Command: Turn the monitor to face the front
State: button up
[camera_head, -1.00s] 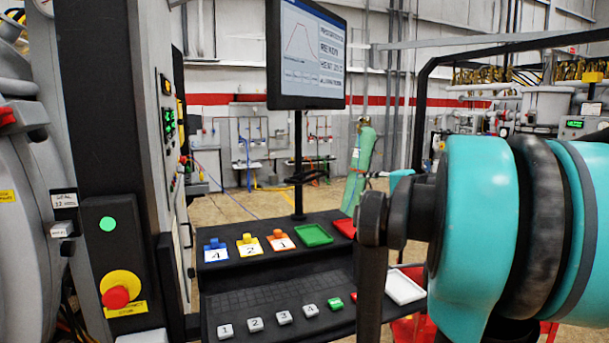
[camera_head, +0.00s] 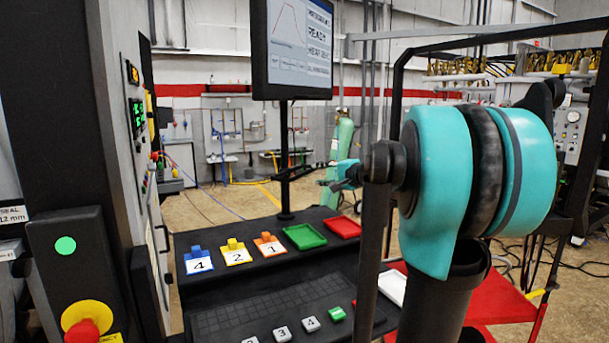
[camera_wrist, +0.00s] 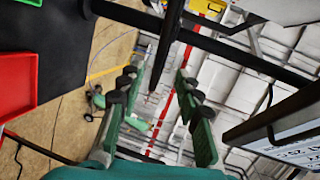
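The monitor (camera_head: 291,48) stands on a thin dark pole (camera_head: 284,145) behind the console, with its lit screen angled toward the right. A dark handle (camera_head: 297,173) sticks out from the pole toward the right. My gripper (camera_head: 345,171) is just right of the handle, partly hidden by my arm. In the wrist view my gripper (camera_wrist: 158,78) has its two fingers apart, and the dark handle (camera_wrist: 165,55) lies between or just beyond the tips, with no clear contact. The monitor's edge (camera_wrist: 275,115) shows at the right there.
The console's upper shelf (camera_head: 232,270) carries numbered blue, yellow and orange tags, a green tray (camera_head: 304,237) and a red tray (camera_head: 343,228). A white tray (camera_head: 392,287) is lower right. A control cabinet (camera_head: 65,150) stands close on the left.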

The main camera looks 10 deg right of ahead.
aim_at(306, 173)
jog(key=x, duration=0.8)
jog(key=shift+w+a, duration=0.25)
jog(key=shift+w, duration=0.1)
grip_shut()
